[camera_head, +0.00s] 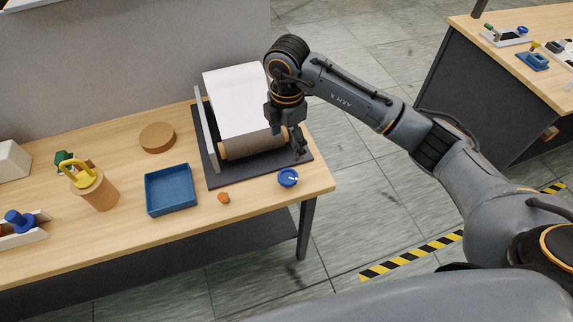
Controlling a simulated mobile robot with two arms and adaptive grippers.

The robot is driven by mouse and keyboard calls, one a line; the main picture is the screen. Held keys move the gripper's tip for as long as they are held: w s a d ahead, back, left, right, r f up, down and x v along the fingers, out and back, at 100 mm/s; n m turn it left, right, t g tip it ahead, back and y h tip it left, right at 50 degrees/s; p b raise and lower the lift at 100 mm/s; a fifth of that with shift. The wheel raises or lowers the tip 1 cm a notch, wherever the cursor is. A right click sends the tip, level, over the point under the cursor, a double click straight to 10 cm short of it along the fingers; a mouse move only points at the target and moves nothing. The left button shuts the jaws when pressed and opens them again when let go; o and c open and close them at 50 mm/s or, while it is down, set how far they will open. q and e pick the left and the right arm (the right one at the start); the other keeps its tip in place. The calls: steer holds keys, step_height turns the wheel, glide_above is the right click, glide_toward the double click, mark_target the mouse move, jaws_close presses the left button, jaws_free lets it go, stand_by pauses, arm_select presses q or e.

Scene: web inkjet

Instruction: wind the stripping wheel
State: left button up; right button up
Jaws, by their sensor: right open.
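A web device with a dark base plate (228,178) stands at the right end of the wooden table. It carries a wide white sheet (238,98) running down to a brown roller (250,145), with a light side plate (206,135) on its left. My right gripper (299,152) is open, pointing down at the roller's right end, over the base plate's right side. I cannot tell whether it touches anything. No stripping wheel can be made out clearly; the gripper and arm hide the device's right side. My left gripper is not in view.
On the table (120,235) are a blue round item (288,178) near the front right corner, a small orange piece (224,198), a blue tray (170,190), a brown disc (157,138) and a tan cup (98,192) with a yellow-handled item. Another table (520,22) stands at right.

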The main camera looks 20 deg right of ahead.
steer(key=p, duration=0.1)
glide_toward(288, 176)
steer(key=shift+s+d, duration=0.1)
steer(key=shift+d, duration=0.05)
step_height(288, 176, down, 7)
steer(key=shift+f+p, duration=0.2)
steer(key=shift+p, duration=0.7)
steer(key=shift+f, duration=0.55)
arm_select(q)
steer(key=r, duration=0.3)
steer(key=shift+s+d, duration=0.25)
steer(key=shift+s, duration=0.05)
arm_select(e)
steer(key=c, duration=1.2)
steer(key=shift+o, duration=0.2)
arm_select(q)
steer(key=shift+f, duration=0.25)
arm_select(e)
steer(key=shift+n, duration=0.3)
